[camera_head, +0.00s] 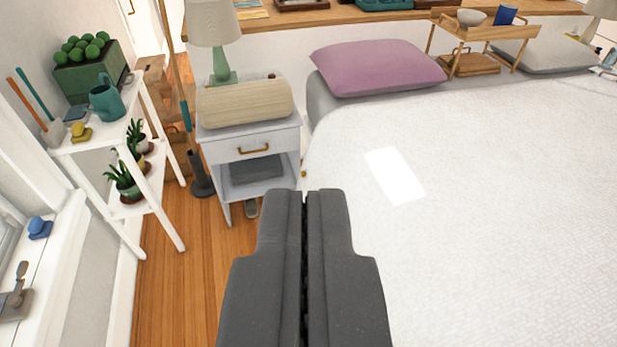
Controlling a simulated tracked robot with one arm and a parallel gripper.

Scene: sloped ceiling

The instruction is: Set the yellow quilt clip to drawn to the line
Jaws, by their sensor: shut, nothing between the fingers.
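My gripper (304,195) is dark grey and points forward over the near left side of the bed. Its two fingers lie together, shut and empty. A tiny yellow spot (303,174) shows at the left edge of the bed, just beyond my fingertips and beside the nightstand. It is too small to tell whether it is the yellow quilt clip. I cannot make out a line near it. The white quilt (480,190) covers the bed, with a bright patch of light on it. My gripper hides part of the bed's edge.
A nightstand (248,150) with a rolled beige cushion (243,102) and a lamp (214,30) stands ahead. A white plant stand (125,170) is at left, with a watering can (105,102). A purple pillow (375,66) lies at the bed's head.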

